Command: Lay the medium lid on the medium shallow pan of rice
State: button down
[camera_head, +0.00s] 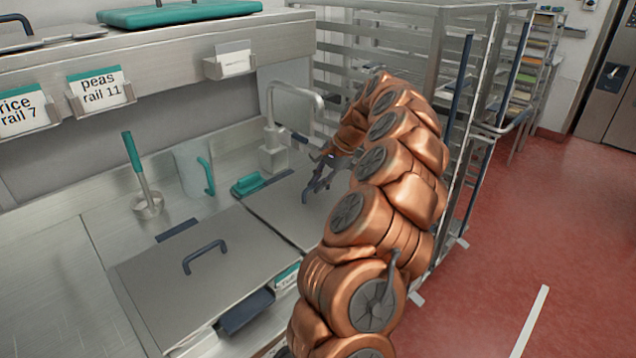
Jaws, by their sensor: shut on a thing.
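My gripper (320,180) is at the middle of the picture, partly hidden by my own copper-coloured arm. Its dark fingers are shut at the dark handle of a flat grey steel lid (283,212). The arm covers this lid's right part, and I cannot tell whether the lid is lifted or resting. A larger grey lid (165,285) with a dark arched handle (205,256) lies flat in front of it. I cannot tell the lid sizes for certain. No rice shows, and I cannot make out the shallow pan of rice.
A tap (272,155) is behind my gripper. A steel rack (400,40) stands behind my arm. Red floor is open at right.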

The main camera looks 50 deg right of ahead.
jog(key=shift+f, duration=0.2)
jog(key=c, duration=1.1)
grip_release()
jog(key=shift+c, duration=0.2)
jog(key=shift+o, duration=0.2)
jog(key=o, duration=0.4)
jog(key=shift+o, duration=0.2)
jog(key=shift+r, duration=0.2)
jog(key=p+v, duration=0.1)
jog(key=v, duration=0.5)
jog(key=shift+s+r, duration=0.2)
jog(key=shift+r, duration=0.05)
